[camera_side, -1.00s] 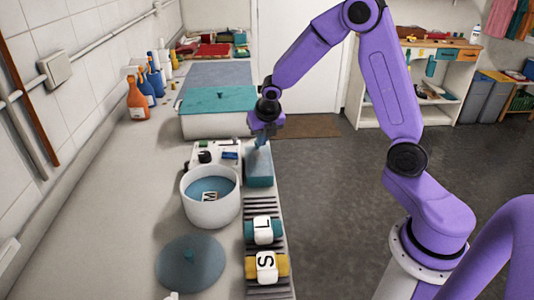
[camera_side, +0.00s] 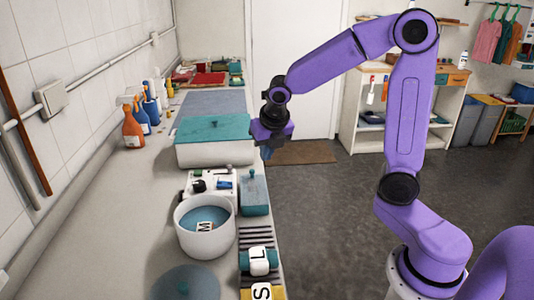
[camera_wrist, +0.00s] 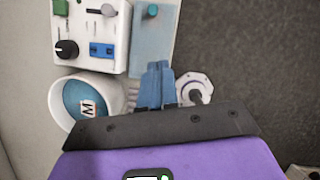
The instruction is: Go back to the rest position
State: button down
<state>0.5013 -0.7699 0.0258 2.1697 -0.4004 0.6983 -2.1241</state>
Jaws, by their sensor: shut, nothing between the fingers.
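My gripper (camera_side: 267,152) hangs in the air above the counter's right edge, behind the teal box in the side view. In the wrist view its two blue fingers (camera_wrist: 157,85) are together, with nothing between them. The teal box (camera_side: 255,195) with a small knob on its lid stands apart from the gripper; it also shows in the wrist view (camera_wrist: 150,40).
A white pot (camera_side: 206,237) holds a block marked M. A white control panel (camera_side: 198,187) stands behind it. A white bin with a teal lid (camera_side: 214,130) is further back. Space above the floor at right is open.

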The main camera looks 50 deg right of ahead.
jog(key=s+a+m+g, duration=0.1)
jog(key=s+a+m, duration=0.1)
jog(key=s+m, duration=0.4)
jog(key=s+a+f+m+g+y, duration=0.1)
jog(key=s+a+m, duration=0.2)
jog(key=s, duration=0.9)
jog(key=s+a+f+m+g+y, duration=0.1)
jog(key=s+a+m, duration=0.2)
jog(key=s+m, duration=0.6)
jog(key=shift+s+g, duration=0.4)
